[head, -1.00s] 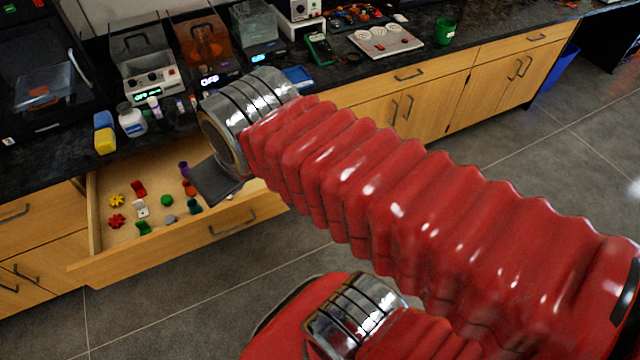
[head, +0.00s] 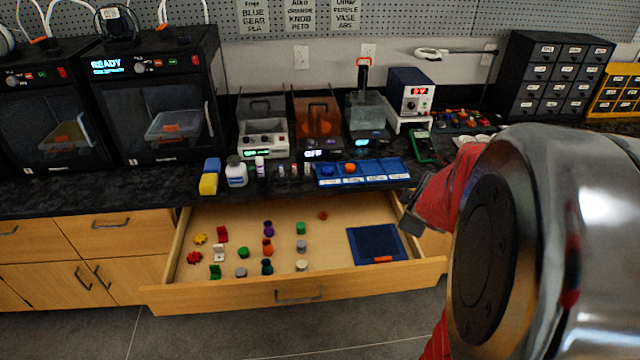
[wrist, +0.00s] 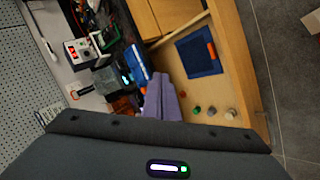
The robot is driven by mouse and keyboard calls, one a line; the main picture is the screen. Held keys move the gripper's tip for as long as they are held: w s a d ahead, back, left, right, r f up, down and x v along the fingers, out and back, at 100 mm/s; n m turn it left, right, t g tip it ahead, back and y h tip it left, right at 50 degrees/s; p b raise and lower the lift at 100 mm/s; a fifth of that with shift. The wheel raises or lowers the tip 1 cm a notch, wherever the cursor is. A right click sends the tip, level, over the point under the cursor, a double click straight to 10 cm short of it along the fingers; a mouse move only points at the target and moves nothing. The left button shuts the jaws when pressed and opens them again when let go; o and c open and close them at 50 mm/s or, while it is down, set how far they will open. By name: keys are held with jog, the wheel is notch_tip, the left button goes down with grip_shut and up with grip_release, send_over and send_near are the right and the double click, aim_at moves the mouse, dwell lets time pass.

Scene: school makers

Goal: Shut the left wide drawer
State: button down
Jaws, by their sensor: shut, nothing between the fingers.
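The wide wooden drawer (head: 225,297) stands pulled out below the black counter in the head view, with its front panel and bar handle (head: 298,296) facing me. Small coloured parts and a dark blue mat (head: 377,243) with an orange piece lie inside. The drawer also shows turned sideways in the wrist view (wrist: 236,62). My gripper (wrist: 163,98) is shut and empty, and its fingers appear over the drawer's inside in the wrist view. In the head view, its dark end is at the drawer's right side, largely hidden by my arm. I cannot tell whether it touches the drawer.
The counter (head: 100,194) holds two printers, a white bottle (head: 236,172), a blue tray (head: 362,172) and several devices along the drawer's back. Closed cabinets (head: 85,280) stand to the left. The grey floor in front of the drawer is clear.

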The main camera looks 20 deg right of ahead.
jog(key=s+d+f+n+y, duration=0.3)
jog(key=s+f+n, duration=0.1)
jog(key=f, duration=0.6)
jog(key=s+a+f+n+y, duration=0.2)
jog(key=s+a+f+y, duration=0.2)
jog(key=s+f, duration=0.4)
jog(key=shift+a+f+g+y, duration=0.25)
jog(key=shift+f+g+y, duration=0.05)
jog(key=shift+f+y, duration=0.35)
send_near(394, 281)
jog(key=w+a+f, duration=0.1)
jog(key=a, duration=0.1)
jog(key=w+a+f, duration=0.2)
jog(key=shift+w+a+f, duration=0.2)
jog(key=shift+w+f, duration=0.05)
